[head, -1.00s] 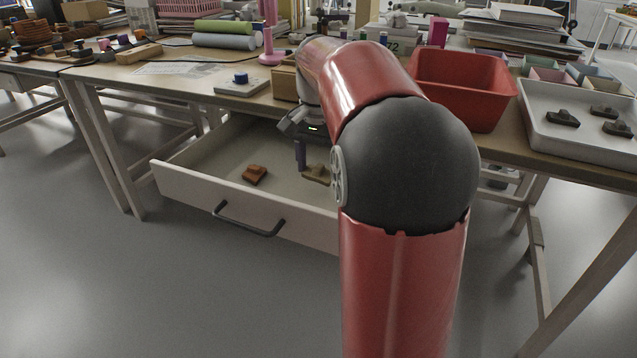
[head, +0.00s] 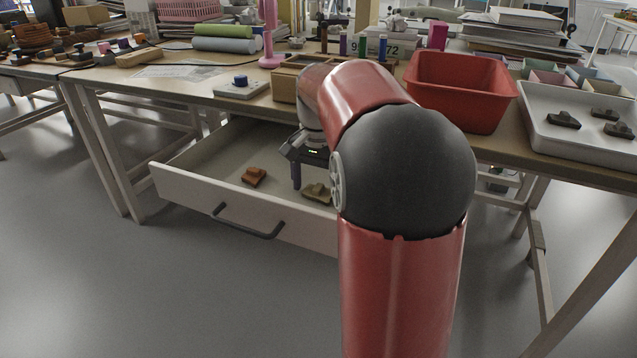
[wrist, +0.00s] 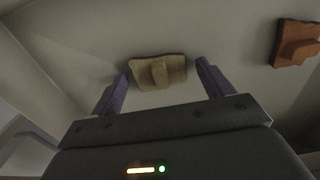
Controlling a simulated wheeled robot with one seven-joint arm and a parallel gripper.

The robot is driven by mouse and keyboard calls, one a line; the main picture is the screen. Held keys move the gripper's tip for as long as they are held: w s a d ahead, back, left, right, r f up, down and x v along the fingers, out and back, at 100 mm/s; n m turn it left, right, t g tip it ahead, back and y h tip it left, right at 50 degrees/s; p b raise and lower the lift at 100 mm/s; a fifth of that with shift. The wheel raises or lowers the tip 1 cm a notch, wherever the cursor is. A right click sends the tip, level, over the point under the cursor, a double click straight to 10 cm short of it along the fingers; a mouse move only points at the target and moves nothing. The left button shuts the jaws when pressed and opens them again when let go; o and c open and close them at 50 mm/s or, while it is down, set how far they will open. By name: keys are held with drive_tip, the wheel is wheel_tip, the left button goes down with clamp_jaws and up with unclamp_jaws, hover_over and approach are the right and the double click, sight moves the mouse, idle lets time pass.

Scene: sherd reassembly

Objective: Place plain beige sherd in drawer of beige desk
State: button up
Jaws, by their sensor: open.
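The plain beige sherd (head: 317,191) lies on the floor of the open drawer (head: 205,165) of the beige desk (head: 190,82). In the wrist view the beige sherd (wrist: 158,72), with a raised ridge, lies just beyond and between my fingertips, apart from both. My gripper (wrist: 163,75) is open and empty, with dark purple fingers spread. In the head view my gripper (head: 307,183) reaches down into the drawer above its floor, partly hidden by my arm.
An orange-brown sherd (head: 254,177) lies in the drawer to the left; it also shows in the wrist view (wrist: 297,43). A red bin (head: 462,92) and a white tray (head: 575,140) with dark sherds stand on the desk top. The drawer's front wall stands near my gripper.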

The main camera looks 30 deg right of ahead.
sight(319, 187)
drive_tip(key=shift+r, duration=0.15)
wheel_tip(319, 187, up, 12)
drive_tip(key=p, duration=0.3)
drive_tip(key=s+a+f+n+t, duration=0.2)
drive_tip(key=s+a+f+n, duration=0.3)
drive_tip(key=s, duration=0.5)
drive_tip(key=s+a+f+n+t, duration=0.3)
drive_tip(key=s+a+f+n, duration=0.2)
drive_tip(key=s+a, duration=0.3)
drive_tip(key=shift+s+a+f+t, duration=0.3)
drive_tip(key=shift+s+a+f, duration=0.15)
drive_tip(key=shift+s, duration=0.65)
